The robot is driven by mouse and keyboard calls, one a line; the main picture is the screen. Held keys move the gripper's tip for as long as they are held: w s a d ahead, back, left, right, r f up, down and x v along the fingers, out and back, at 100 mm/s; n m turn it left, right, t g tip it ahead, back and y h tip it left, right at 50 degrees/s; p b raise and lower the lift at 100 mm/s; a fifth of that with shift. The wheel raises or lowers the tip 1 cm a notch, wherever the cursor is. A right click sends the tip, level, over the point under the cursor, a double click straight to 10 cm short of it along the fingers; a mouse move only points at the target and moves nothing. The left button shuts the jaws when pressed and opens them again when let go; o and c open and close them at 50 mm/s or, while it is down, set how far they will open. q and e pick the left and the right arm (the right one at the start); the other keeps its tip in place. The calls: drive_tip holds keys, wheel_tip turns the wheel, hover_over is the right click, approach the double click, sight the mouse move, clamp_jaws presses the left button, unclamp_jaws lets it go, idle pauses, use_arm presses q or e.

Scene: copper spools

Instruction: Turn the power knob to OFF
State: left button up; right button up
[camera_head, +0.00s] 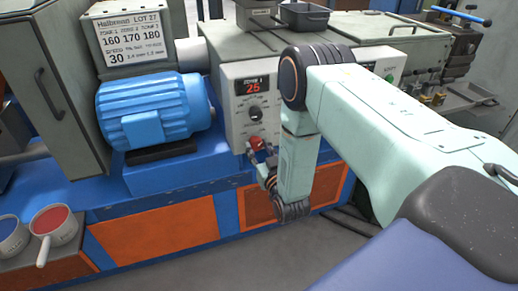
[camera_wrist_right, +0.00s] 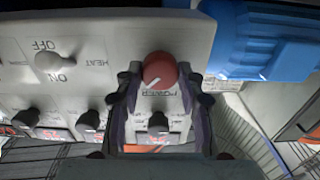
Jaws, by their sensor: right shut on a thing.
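The red power knob (camera_wrist_right: 160,70) sits on the grey control panel (camera_wrist_right: 90,22), beside an upside-down "POWER" label in the right wrist view. A white line on its face runs slantwise. My right gripper (camera_wrist_right: 161,82) is shut on the knob, with one dark finger at each side of it. In the head view the red knob (camera_head: 257,143) shows low on the panel, just beyond my right gripper (camera_head: 263,165). My own arm hides part of the panel there. My left gripper is in neither view.
A heat toggle switch (camera_wrist_right: 58,62) marked OFF and ON and several black knobs (camera_wrist_right: 88,121) are on the same panel. A blue motor (camera_head: 155,110) stands left of the panel. A red-filled pot (camera_head: 54,222) is at lower left. The floor in front is clear.

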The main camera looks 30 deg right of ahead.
drive_tip(key=n+p, duration=0.2)
drive_tip(key=n, duration=0.2)
drive_tip(key=shift+p, duration=0.35)
drive_tip(key=n+p, duration=0.2)
drive_tip(key=n, duration=0.2)
drive_tip(key=shift+n, duration=0.3)
drive_tip(key=n+p, duration=0.2)
drive_tip(key=n, duration=0.2)
drive_tip(key=shift+n, duration=0.3)
drive_tip(key=n+p, duration=0.1)
drive_tip(key=n, duration=0.3)
drive_tip(key=shift+n, duration=0.3)
drive_tip(key=shift+f+p, duration=0.1)
drive_tip(key=shift+p, duration=0.2)
drive_tip(key=o, duration=1.2)
drive_tip(key=shift+c, duration=0.2)
